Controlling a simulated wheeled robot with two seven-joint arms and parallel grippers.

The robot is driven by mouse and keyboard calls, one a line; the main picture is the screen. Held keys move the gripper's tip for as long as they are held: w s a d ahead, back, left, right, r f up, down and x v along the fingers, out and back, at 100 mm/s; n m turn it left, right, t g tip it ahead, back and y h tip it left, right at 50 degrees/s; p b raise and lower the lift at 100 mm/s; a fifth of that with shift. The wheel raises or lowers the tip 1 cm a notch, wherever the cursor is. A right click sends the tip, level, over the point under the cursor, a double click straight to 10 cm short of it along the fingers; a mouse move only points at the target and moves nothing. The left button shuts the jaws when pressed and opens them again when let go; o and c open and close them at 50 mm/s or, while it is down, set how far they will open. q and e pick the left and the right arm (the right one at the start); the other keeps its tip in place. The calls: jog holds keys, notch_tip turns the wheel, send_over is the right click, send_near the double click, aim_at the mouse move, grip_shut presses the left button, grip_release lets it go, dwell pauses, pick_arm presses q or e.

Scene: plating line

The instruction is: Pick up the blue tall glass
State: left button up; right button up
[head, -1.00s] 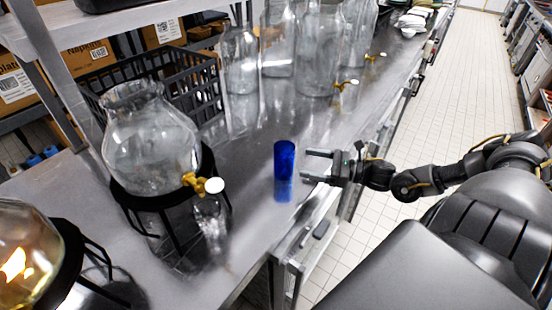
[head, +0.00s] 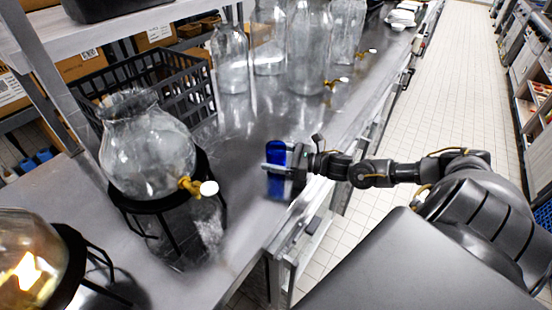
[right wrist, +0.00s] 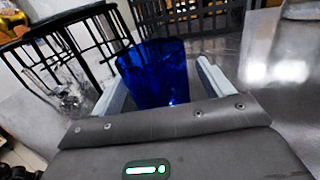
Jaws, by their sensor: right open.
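The blue tall glass (head: 276,153) stands upright on the steel counter near its front edge in the head view. My right gripper (head: 272,166) is level with the glass, reaching in from the right, and its near finger crosses in front of it. In the right wrist view the blue glass (right wrist: 155,75) stands between the two pale fingers of the open right gripper (right wrist: 160,88). Its lower part is hidden behind the gripper body. I cannot tell whether either finger touches it. My left gripper is not in view.
A glass dispenser (head: 147,150) with a brass tap stands on a black stand left of the glass. A black crate (head: 160,88) and several large clear bottles (head: 230,60) are farther back. An amber dispenser (head: 28,255) is at the lower left. The counter (head: 240,205) just before the glass is clear.

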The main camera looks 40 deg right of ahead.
jog(key=shift+x, duration=0.85)
jog(key=shift+s, duration=0.1)
jog(key=shift+c, duration=0.4)
jog(key=c, duration=1.1)
